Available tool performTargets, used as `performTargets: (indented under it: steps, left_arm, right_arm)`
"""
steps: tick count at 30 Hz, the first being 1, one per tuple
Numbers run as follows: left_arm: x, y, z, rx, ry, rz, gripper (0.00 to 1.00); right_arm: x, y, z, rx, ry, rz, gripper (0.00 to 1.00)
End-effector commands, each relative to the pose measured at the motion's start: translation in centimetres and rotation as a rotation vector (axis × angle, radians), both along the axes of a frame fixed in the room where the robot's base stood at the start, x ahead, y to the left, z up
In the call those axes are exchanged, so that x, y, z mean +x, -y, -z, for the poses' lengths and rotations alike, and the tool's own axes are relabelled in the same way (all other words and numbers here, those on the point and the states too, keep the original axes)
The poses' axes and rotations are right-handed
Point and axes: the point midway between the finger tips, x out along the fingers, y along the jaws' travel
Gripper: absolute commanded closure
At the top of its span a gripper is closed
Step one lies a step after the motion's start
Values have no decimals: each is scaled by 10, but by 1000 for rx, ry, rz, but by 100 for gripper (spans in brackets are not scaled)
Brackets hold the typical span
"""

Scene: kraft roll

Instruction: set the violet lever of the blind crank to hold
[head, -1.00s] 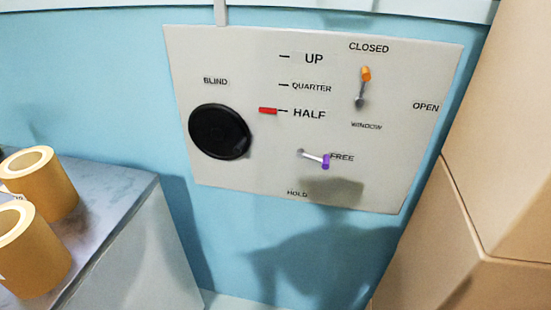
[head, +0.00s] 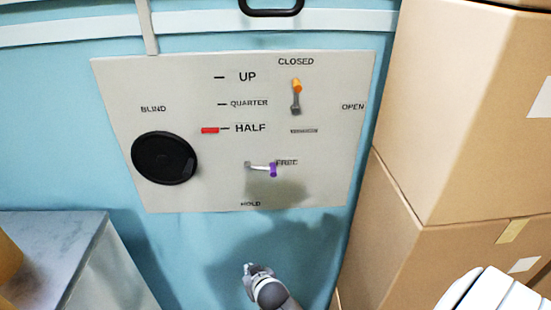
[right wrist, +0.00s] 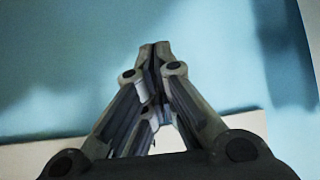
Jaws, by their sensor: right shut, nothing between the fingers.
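The violet lever (head: 273,170) is on the grey wall panel (head: 330,190) in the head view. Its arm points right from its pivot, and its violet tip is at the FREE label (head: 287,162). The HOLD label (head: 251,204) is below the pivot, near the panel's lower edge. The black blind crank disc (head: 164,158) is to the left of the lever. My right gripper (head: 250,268) is below the panel, apart from the lever. In the right wrist view its fingers (right wrist: 155,48) are together and empty. My left gripper is not in view.
An orange-tipped window lever (head: 297,88) points up to CLOSED. A red marker (head: 210,130) is at HALF. Cardboard boxes (head: 450,130) are stacked close at right. A grey-topped counter (head: 45,245) stands at lower left. Blue wall shows below the panel.

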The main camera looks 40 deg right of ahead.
Motion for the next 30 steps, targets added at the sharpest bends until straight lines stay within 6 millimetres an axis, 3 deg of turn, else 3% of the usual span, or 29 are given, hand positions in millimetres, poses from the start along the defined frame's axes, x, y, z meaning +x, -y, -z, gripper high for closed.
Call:
performTargets:
  steps: [1,7,12,15,18,21,24,30]
  left_arm:
    - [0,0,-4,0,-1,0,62]
    - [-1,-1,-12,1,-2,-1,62]
    - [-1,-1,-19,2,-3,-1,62]
    - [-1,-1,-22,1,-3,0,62]
    - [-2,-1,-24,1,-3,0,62]
    - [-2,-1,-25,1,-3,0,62]
    - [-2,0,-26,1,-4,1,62]
    - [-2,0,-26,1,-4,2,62]
  right_arm:
    - [12,7,-35,2,50,29,100]
    - [34,37,-155,10,220,152,100]
    - [29,65,-251,28,362,265,100]
    - [18,80,-297,40,432,325,100]
    - [6,91,-332,53,488,374,100]
    - [-3,99,-354,61,527,409,100]
    - [-9,103,-365,68,548,428,100]
    - [-11,104,-369,70,554,435,100]
